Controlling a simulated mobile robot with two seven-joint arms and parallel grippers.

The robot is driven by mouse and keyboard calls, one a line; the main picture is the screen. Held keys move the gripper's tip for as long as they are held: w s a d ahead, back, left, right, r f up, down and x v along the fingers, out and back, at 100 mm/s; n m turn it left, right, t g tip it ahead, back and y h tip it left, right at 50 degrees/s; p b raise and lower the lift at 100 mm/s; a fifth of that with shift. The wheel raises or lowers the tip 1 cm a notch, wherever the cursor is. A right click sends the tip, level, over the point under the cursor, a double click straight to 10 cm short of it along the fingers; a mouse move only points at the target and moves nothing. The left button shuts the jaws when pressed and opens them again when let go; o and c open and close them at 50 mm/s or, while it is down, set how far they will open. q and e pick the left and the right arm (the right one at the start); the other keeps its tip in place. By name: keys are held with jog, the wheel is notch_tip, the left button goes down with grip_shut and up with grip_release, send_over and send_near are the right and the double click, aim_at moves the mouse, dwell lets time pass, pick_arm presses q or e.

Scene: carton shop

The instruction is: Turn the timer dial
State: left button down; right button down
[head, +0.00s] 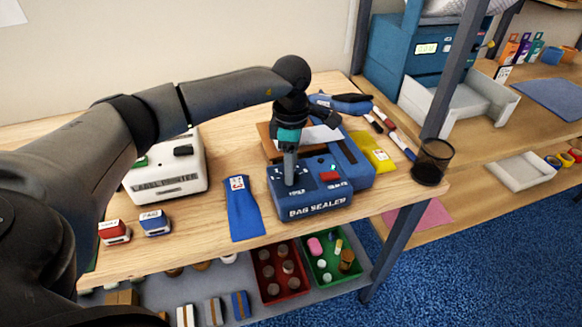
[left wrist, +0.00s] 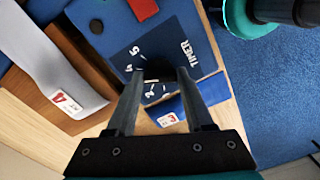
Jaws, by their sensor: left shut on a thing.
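The blue bag sealer (head: 318,199) stands on the wooden table with its lettered front towards me. Its timer panel also shows in the left wrist view (left wrist: 192,68), with the word TIMER and numbers around a dark dial (left wrist: 158,73). My left gripper (head: 290,180) points down onto the left part of the sealer's top. In the left wrist view its two fingers (left wrist: 160,82) stand on either side of the dial and are shut on it. The fingers and arm hide most of the dial in the head view. My right gripper is not in view.
A red switch (head: 330,176) sits right of the dial on the sealer. A blue bag (head: 243,210) lies left of it, and a label printer (head: 170,175) stands further left. A black mesh cup (head: 432,162) stands at the table's right edge.

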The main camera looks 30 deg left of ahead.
pick_arm(q)
jog(key=shift+w+r+m, duration=0.1)
jog(key=shift+m, duration=0.8)
jog(key=shift+c, duration=1.4)
grip_release()
notch_tip(320, 180, up, 15)
jog(key=shift+p, duration=0.4)
